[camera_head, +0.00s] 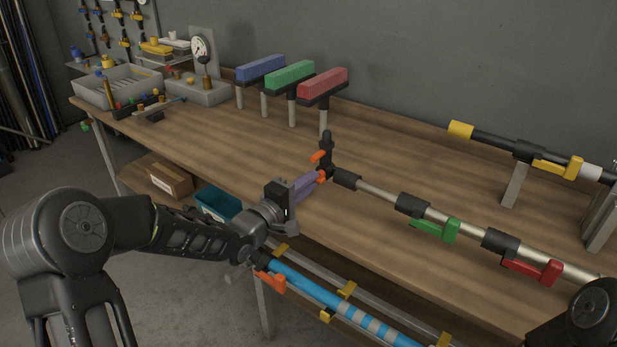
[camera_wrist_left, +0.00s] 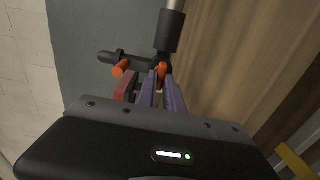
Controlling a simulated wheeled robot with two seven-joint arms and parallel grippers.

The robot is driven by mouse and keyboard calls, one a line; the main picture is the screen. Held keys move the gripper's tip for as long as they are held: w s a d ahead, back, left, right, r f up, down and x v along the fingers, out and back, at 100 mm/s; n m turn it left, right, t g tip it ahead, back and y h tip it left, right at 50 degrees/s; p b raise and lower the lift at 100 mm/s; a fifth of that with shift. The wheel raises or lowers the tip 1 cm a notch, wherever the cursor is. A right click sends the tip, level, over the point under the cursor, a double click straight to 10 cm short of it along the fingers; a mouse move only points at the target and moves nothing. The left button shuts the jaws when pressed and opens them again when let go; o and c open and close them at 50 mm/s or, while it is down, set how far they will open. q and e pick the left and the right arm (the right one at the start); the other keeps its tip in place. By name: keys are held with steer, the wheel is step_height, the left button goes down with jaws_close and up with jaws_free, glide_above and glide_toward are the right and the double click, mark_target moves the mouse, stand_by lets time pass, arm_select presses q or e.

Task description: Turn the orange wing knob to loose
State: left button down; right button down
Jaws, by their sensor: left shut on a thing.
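The orange wing knob (camera_head: 321,177) is at the black fitting (camera_head: 327,160) at the left end of the grey pipe on the bench. My left gripper (camera_head: 316,181) reaches it with purple fingers, shut on the knob. In the left wrist view the orange knob (camera_wrist_left: 162,70) shows between the tips of the purple fingers (camera_wrist_left: 161,84), which hide part of it. A second orange piece (camera_head: 318,157) sticks out of the same fitting, apart from the fingers; it also shows in the left wrist view (camera_wrist_left: 119,68). My right gripper is out of view.
The pipe carries a green lever (camera_head: 436,230) and a red lever (camera_head: 533,270). Blue, green and red blocks (camera_head: 322,86) stand on posts behind. A yellow-ended pipe (camera_head: 493,140) lies on supports at right. A blue hose (camera_head: 313,288) runs below the bench's front edge.

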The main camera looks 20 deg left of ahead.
arm_select(q)
steer(key=shift+n+p, duration=0.55)
steer(key=shift+n, duration=0.75)
steer(key=c, duration=1.5)
jaws_free()
steer(key=v, duration=0.7)
steer(key=shift+s+f, duration=0.1)
steer(key=shift+s, duration=0.3)
steer(key=shift+a, duration=0.1)
